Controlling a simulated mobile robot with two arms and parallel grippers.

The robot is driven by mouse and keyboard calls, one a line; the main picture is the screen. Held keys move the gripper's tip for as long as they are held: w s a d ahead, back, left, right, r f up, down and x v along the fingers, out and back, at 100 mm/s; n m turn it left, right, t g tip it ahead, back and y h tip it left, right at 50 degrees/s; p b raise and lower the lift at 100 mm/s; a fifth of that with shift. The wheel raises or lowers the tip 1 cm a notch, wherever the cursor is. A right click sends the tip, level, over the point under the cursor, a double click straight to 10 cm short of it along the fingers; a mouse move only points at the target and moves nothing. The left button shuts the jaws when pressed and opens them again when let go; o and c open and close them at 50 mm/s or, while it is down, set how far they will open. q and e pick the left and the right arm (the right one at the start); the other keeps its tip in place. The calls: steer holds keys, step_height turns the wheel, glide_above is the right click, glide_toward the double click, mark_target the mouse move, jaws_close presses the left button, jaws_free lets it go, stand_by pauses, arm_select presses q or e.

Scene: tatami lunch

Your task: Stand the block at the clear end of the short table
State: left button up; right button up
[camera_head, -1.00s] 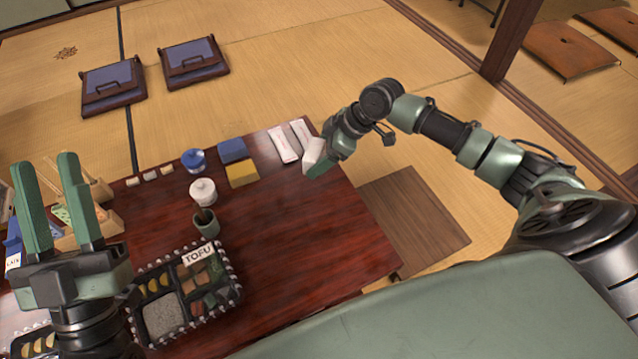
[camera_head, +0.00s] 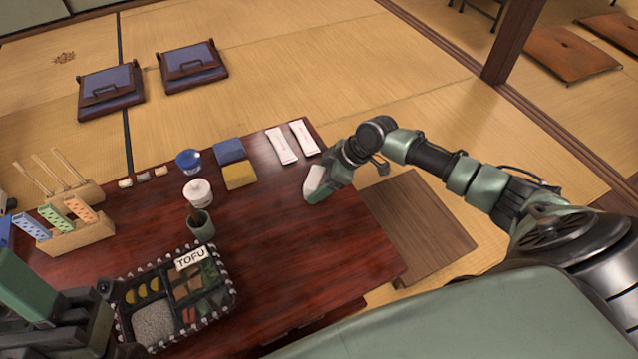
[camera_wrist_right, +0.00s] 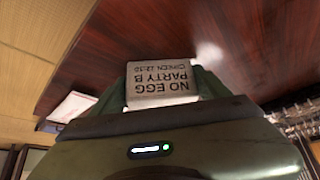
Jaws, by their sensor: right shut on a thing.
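The white block (camera_head: 314,178) is in my right gripper (camera_head: 322,189), above the right end of the dark red table (camera_head: 330,245). The right wrist view shows the block (camera_wrist_right: 161,82) between my fingers, with a printed face reading "NO EGG PARTY B". Whether the block's base touches the table cannot be told. The table's right end around it is bare. My left gripper (camera_head: 28,290) is at the lower left, cut by the picture edge, and its finger opening does not show.
Two white packets (camera_head: 292,142) lie at the table's back edge, beyond the block. A brown board (camera_head: 415,225) lies right.

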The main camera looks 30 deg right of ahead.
steer(key=o, duration=1.4)
steer(key=shift+c, duration=0.2)
